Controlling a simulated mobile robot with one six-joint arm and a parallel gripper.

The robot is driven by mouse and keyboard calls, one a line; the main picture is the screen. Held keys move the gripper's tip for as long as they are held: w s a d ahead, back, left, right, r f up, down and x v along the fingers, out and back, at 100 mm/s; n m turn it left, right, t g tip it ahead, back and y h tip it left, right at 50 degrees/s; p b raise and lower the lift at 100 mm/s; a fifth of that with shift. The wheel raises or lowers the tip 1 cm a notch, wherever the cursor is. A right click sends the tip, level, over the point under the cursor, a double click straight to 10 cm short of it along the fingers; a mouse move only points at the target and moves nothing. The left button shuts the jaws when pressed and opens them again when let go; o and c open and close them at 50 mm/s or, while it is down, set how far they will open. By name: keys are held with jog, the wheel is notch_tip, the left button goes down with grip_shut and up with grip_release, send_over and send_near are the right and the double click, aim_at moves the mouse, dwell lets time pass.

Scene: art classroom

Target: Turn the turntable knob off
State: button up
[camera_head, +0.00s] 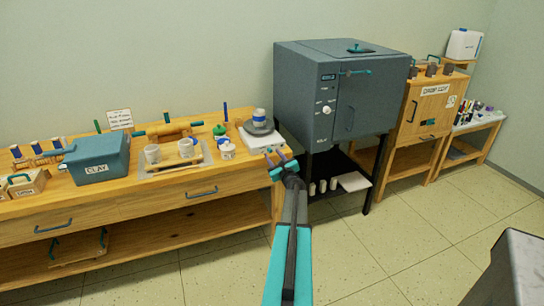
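The turntable is a white base (262,142) with a dark grey round plate (259,128) on top, at the right end of the wooden workbench. The turntable's knob cannot be made out; the fingers cover part of the base's front. I cannot tell whether they touch it.
The wooden workbench (145,205) holds a clay bin (97,160), a tray (176,172) with cups and a small white jar (227,151). A dark kiln (297,90) with a white knob (327,109) stands close at the right. The tiled floor (420,230) is clear at the front.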

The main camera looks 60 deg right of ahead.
jog(key=b+v, duration=0.2)
jog(key=v, duration=1)
jog(key=shift+w, duration=0.15)
dwell(0.6)
